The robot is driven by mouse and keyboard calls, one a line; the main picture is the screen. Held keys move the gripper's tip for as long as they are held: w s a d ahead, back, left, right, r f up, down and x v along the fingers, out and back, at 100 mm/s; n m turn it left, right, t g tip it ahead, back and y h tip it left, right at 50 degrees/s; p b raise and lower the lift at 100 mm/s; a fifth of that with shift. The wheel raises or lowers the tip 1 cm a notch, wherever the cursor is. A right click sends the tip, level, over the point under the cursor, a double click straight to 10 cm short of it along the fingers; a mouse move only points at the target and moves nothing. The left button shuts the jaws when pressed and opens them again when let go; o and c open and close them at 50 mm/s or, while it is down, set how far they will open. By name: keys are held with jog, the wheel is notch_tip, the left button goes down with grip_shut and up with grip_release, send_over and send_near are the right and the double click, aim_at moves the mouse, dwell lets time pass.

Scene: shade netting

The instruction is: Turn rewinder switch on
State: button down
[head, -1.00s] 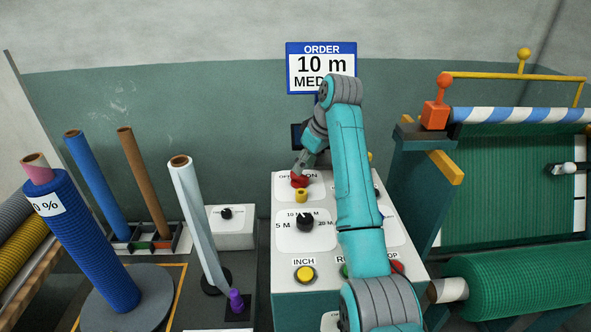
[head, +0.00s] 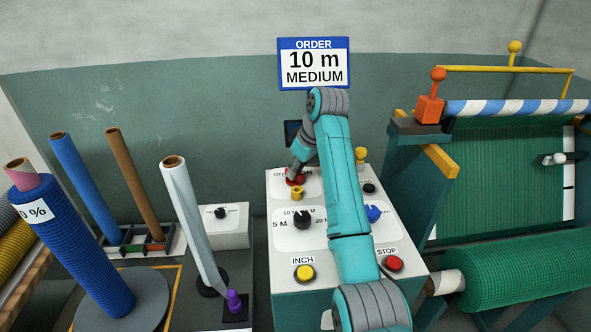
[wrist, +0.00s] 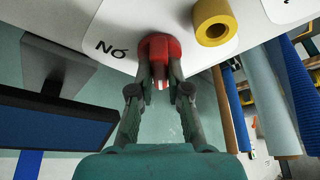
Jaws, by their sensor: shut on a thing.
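The red rewinder switch (head: 295,181) is a round knob on the sloped white control panel (head: 280,250), at the OFF/ON label. In the wrist view the red knob (wrist: 158,45) shows with "ON" upside down to its left. My gripper (wrist: 160,82) is shut on the knob's narrow grip, one finger on each side. In the head view my gripper (head: 294,174) reaches the knob from behind, and my arm hides part of the panel. Which mark the knob points to cannot be told.
A yellow ring-shaped part (head: 297,193) stands close to the switch. A black selector (head: 302,221), a blue knob (head: 374,213), a yellow INCH button (head: 304,273) and a red STOP button (head: 393,264) share the panel. A dark screen (wrist: 60,122) is close beside my gripper.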

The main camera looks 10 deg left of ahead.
jog(key=shift+m, duration=0.4)
jog(key=m+t+h, duration=0.1)
jog(key=m, duration=0.2)
jog(key=shift+s+a+m, duration=0.1)
jog(key=shift+s+m, duration=0.05)
jog(key=shift+m, duration=0.25)
jog(key=m, duration=0.2)
jog(key=m+t+h, duration=0.1)
jog(key=m, duration=0.1)
jog(key=shift+h, duration=0.3)
jog(key=m+h, duration=0.1)
jog(key=m, duration=0.4)
jog(key=shift+a+h, duration=0.15)
jog(key=shift+h, duration=0.25)
jog(key=m+h, duration=0.1)
jog(key=m, duration=0.3)
jog(key=shift+m+h, duration=0.3)
jog(key=c, duration=1.1)
grip_release()
